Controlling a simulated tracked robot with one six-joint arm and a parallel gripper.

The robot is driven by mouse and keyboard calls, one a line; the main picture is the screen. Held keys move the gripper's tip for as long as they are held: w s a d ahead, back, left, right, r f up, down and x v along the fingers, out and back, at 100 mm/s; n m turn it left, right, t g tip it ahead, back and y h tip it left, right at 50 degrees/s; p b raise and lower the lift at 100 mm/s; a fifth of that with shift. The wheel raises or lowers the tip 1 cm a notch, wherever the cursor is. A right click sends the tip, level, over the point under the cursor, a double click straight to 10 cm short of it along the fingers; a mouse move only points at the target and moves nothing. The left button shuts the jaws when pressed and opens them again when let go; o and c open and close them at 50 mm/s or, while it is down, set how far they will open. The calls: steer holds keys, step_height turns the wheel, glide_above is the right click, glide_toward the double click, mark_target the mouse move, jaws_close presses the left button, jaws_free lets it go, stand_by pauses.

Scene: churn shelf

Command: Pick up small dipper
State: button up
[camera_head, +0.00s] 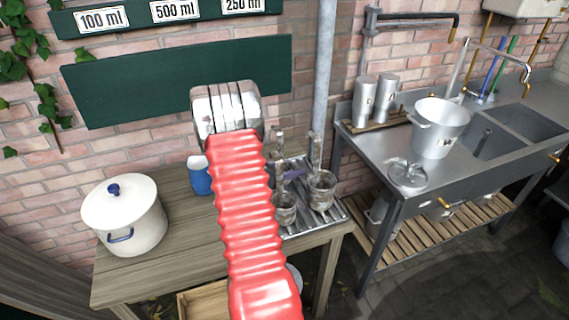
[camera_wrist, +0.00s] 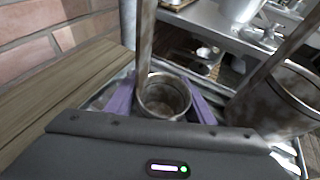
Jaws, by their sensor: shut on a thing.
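The small dipper (camera_wrist: 165,95) is a worn metal cup with an upright handle. In the wrist view it sits between the purple fingers of my gripper (camera_wrist: 162,104), which is shut on it. A bit of my purple gripper (camera_head: 294,174) shows there beside the handles. I cannot tell whether the small dipper touches the tray.
A white lidded pot (camera_head: 133,226) and a blue-and-white mug (camera_head: 200,179) stand on the wooden table (camera_head: 180,258). A grey pipe (camera_head: 324,75) rises behind the tray. At right, a steel sink bench (camera_head: 385,160) carries a bucket (camera_head: 438,128), canisters and a lid.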

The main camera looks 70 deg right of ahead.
steer(key=shift+r, duration=0.85)
step_height(320, 180, up, 2)
steer(key=shift+r, duration=0.1)
steer(key=w+a, duration=0.2)
steer(key=a, duration=0.3)
steer(key=w+a, duration=0.2)
steer(key=a, duration=0.4)
steer(key=w+a, duration=0.2)
steer(key=a, duration=0.3)
steer(key=shift+w+a+f, duration=0.2)
steer(key=shift+w+a, duration=0.15)
